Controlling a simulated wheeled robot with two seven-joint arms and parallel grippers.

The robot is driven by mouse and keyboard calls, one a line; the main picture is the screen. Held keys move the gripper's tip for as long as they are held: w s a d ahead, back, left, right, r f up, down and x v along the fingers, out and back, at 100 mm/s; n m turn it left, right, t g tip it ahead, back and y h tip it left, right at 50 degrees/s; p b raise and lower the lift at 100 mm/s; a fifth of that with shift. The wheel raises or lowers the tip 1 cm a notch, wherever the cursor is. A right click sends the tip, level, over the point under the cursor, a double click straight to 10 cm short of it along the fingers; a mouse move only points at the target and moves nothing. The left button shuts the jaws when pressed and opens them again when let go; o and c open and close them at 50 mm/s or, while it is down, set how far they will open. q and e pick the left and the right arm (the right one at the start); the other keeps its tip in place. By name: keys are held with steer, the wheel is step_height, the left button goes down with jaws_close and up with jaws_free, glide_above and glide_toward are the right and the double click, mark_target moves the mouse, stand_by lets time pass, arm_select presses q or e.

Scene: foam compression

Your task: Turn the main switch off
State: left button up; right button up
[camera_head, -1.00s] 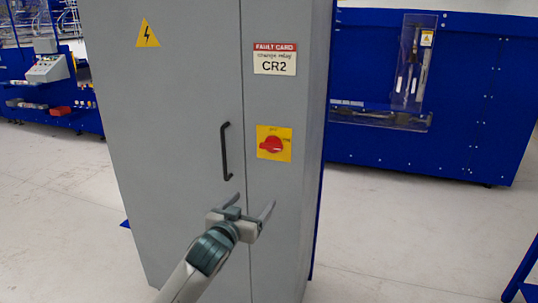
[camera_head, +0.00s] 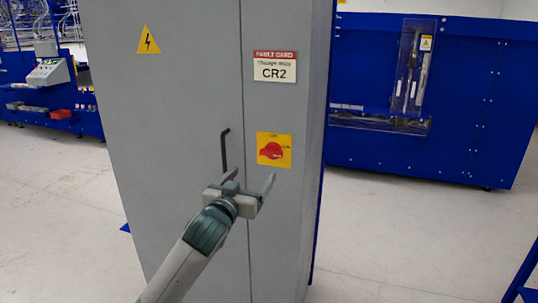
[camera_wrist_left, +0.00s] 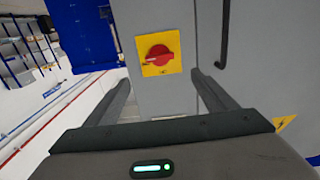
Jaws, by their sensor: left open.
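The main switch (camera_head: 271,150) is a red rotary knob on a yellow plate, on the right part of the grey cabinet front (camera_head: 190,110). It also shows in the left wrist view (camera_wrist_left: 158,55), ahead of and between the fingers. My left gripper (camera_head: 249,178) is open and empty, just below and left of the switch, with its right fingertip close under the yellow plate in the head view. No contact with the knob shows. In the left wrist view the left gripper's fingers (camera_wrist_left: 160,90) are spread wide. My right gripper is not in view.
A black door handle (camera_head: 225,152) stands left of the switch, close to the left finger in the picture. A fault card (camera_head: 275,66) reading CR2 is above the switch. A blue machine (camera_head: 460,95) stands behind at right. Pale floor lies free on both sides.

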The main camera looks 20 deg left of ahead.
arm_select(q)
steer(key=p, duration=0.1)
glide_toward(270, 153)
steer(key=w+p, duration=0.2)
steer(key=w, duration=0.5)
steer(key=shift+w+d, duration=0.1)
steer(key=shift+w, duration=0.15)
steer(key=shift+w+p, duration=0.35)
steer(key=shift+w, duration=0.4)
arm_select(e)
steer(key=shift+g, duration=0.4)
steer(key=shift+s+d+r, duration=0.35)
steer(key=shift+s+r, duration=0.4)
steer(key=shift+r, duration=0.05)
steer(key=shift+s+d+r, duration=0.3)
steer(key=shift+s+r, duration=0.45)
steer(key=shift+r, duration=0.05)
arm_select(q)
steer(key=c, duration=1.1)
steer(key=shift+o, duration=0.2)
